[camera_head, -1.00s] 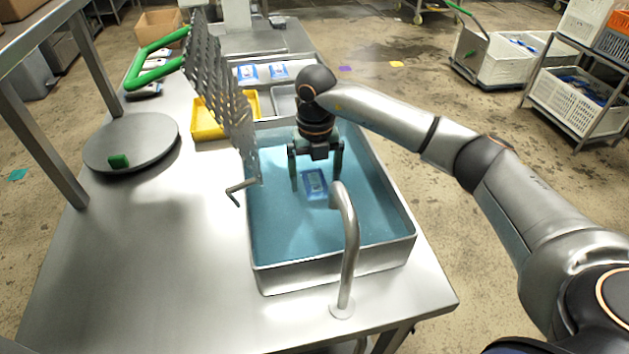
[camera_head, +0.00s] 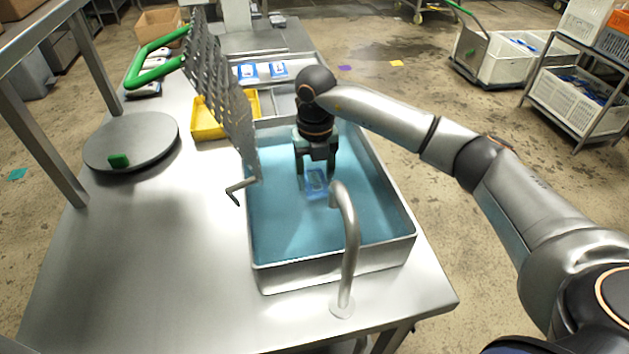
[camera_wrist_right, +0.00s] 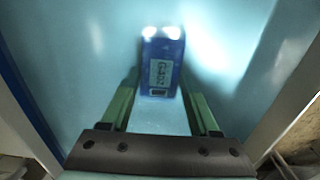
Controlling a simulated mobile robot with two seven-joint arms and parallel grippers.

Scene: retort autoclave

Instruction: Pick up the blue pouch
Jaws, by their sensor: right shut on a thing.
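The blue pouch (camera_head: 317,182) with a pale printed label is in the blue water of the metal sink, just behind the faucet. My right gripper (camera_head: 316,172) reaches down into the sink with its fingers on both sides of the pouch, shut on it. In the right wrist view the pouch (camera_wrist_right: 161,66) stands between the green fingertips (camera_wrist_right: 161,90), its label facing the camera. The faucet hides a little of the space beside the pouch in the head view. My left gripper is not in view.
The sink rim (camera_head: 335,268) surrounds the gripper, and a curved faucet (camera_head: 350,245) stands in front. A perforated metal panel (camera_head: 222,85) rises at the left. A yellow tray (camera_head: 207,130) and other blue pouches (camera_head: 262,70) are behind.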

